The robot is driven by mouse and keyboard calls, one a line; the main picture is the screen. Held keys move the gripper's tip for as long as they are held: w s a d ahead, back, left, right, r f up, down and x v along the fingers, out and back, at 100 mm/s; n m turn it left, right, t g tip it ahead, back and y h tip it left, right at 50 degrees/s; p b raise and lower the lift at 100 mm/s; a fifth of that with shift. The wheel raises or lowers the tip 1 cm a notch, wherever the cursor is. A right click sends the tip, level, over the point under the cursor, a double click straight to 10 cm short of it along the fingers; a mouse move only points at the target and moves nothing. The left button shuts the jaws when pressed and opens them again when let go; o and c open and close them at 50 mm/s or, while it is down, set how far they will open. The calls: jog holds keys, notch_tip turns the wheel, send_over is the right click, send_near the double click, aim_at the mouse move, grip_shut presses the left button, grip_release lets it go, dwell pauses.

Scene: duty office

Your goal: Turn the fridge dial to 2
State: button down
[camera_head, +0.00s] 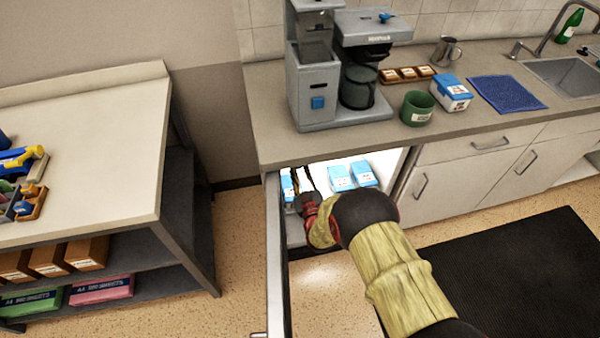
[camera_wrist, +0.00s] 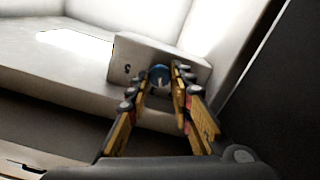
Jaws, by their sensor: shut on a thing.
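The fridge (camera_head: 293,238) stands open under the counter, its lit inside holding several blue-and-white cartons. In the wrist view a small blue dial (camera_wrist: 160,74) sits on the front of a grey box (camera_wrist: 126,58) inside the fridge. My gripper (camera_wrist: 164,80) has its two fingers closed on either side of the dial. In the head view my gripper (camera_head: 303,184) reaches into the fridge at its left side, and the dial is hidden. A small dark mark shows on the box left of the dial; I cannot read the dial's setting.
The open fridge door (camera_head: 277,255) stands edge-on left of my arm. A shelved table (camera_head: 100,130) stands at left; floor is clear between.

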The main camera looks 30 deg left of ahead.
jog(key=shift+n+b, duration=0.5)
jog(key=shift+n, duration=1.1)
jog(key=c, duration=1.6)
grip_release()
jog(key=v, duration=1.2)
